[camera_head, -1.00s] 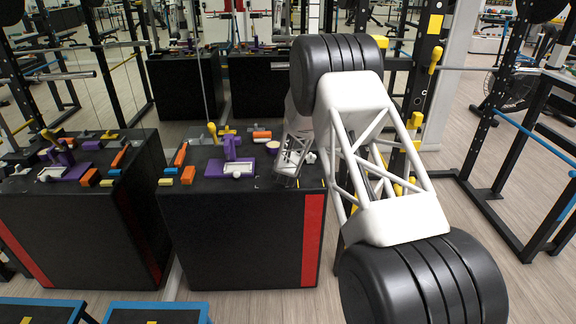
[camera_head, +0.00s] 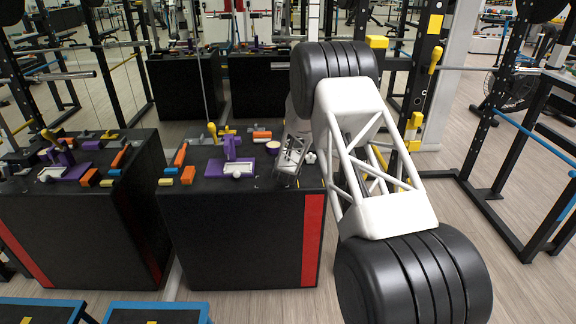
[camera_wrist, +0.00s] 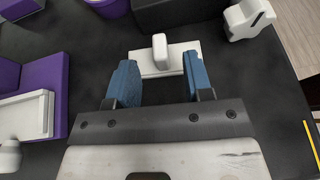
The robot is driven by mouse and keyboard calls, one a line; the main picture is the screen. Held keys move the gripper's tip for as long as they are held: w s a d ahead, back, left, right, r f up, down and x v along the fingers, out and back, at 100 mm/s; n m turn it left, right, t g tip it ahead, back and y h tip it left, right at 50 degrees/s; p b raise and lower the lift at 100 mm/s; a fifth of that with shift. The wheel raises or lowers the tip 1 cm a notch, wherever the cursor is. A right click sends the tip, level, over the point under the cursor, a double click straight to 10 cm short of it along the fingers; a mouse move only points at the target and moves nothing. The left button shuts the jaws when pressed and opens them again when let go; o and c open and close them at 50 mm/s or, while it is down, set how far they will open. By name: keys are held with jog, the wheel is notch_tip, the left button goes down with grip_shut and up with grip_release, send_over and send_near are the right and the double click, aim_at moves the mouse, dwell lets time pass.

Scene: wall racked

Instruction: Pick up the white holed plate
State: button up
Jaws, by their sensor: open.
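My gripper (camera_wrist: 160,78) is open, with its two blue fingers pointing at the black table top. A white flat piece with an upright rounded tab (camera_wrist: 160,53) lies just beyond and between the fingertips in the wrist view, with nothing clamped. I cannot make out a hole in it, so I cannot tell if it is the holed plate. Another white piece (camera_wrist: 247,20) with a notched, rounded shape lies at the upper right; it also shows in the head view (camera_head: 309,157). In the head view my gripper (camera_head: 284,182) is low over the right part of the table.
A purple fixture with a white tray (camera_wrist: 28,116) stands left of my gripper. It also shows in the head view (camera_head: 237,169). A purple cup (camera_head: 273,147) and orange blocks (camera_head: 188,175) are on the same black table (camera_head: 240,240). The table's right edge is close.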

jog(key=shift+x, duration=1.5)
jog(key=shift+c, duration=0.3)
jog(key=shift+r, duration=0.1)
grip_shut()
